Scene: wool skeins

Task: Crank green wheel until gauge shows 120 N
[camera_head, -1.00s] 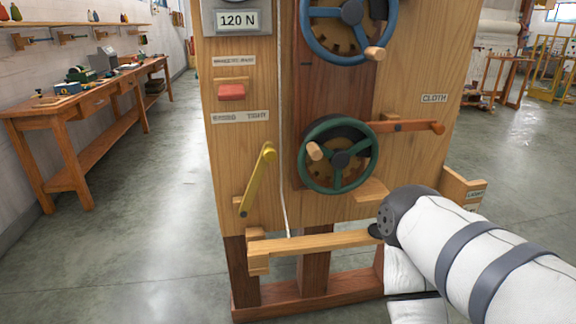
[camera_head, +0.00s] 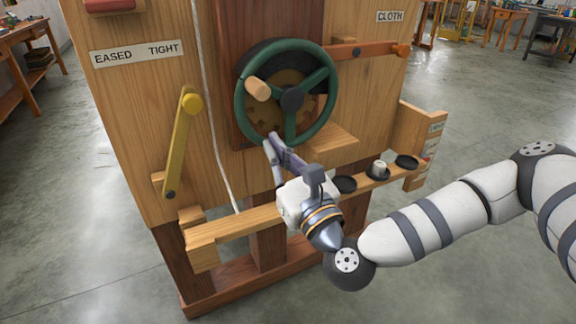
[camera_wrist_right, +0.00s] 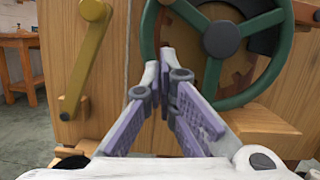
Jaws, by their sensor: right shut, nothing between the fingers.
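The green wheel (camera_head: 327,104) is on the front of the wooden cabinet, with a pale wooden crank knob (camera_head: 257,89) at its left side. The wheel also shows in the right wrist view (camera_wrist_right: 222,98). My right gripper (camera_head: 268,140) is shut and empty, with its fingertips at the lower left of the wheel's rim, below the knob. I cannot tell whether the fingertips touch the rim. In the right wrist view the gripper (camera_wrist_right: 158,58) is in front of the wheel's left edge. The gauge is out of view now. My left gripper is not in view.
An orange lever (camera_head: 365,51) is at the right, near a "CLOTH" label (camera_head: 390,16). A wooden rail (camera_head: 240,221) with dark round dishes (camera_head: 407,162) runs below.

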